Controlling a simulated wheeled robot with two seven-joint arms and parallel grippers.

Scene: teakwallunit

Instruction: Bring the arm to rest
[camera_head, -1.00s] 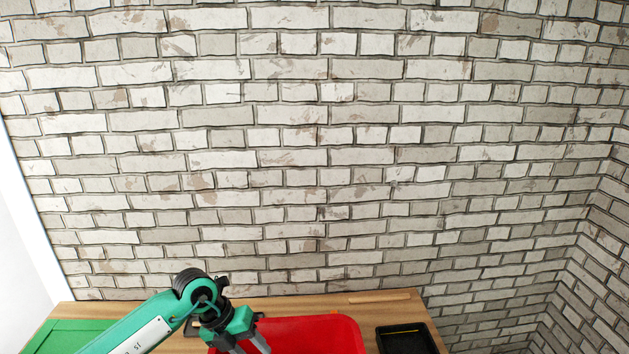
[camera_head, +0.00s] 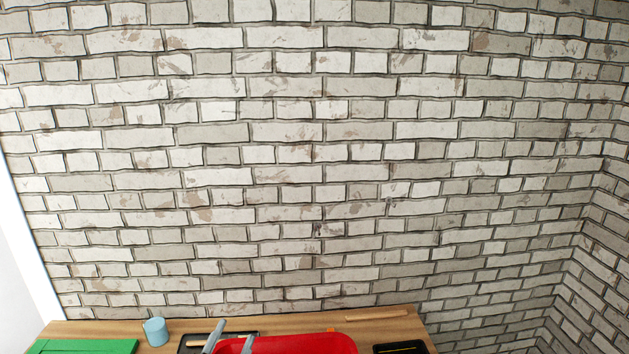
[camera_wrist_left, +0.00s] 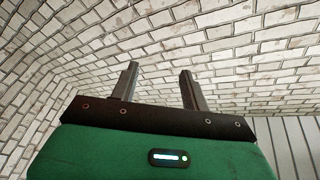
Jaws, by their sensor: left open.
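My right gripper is in neither view.
A wooden table (camera_head: 290,323) runs along the bottom, with a green panel (camera_head: 85,346), a light blue cup (camera_head: 156,331), a dark tray (camera_head: 190,342), a red bin (camera_head: 310,343) and a black tray (camera_head: 400,348). A brick wall (camera_head: 320,150) stands behind.

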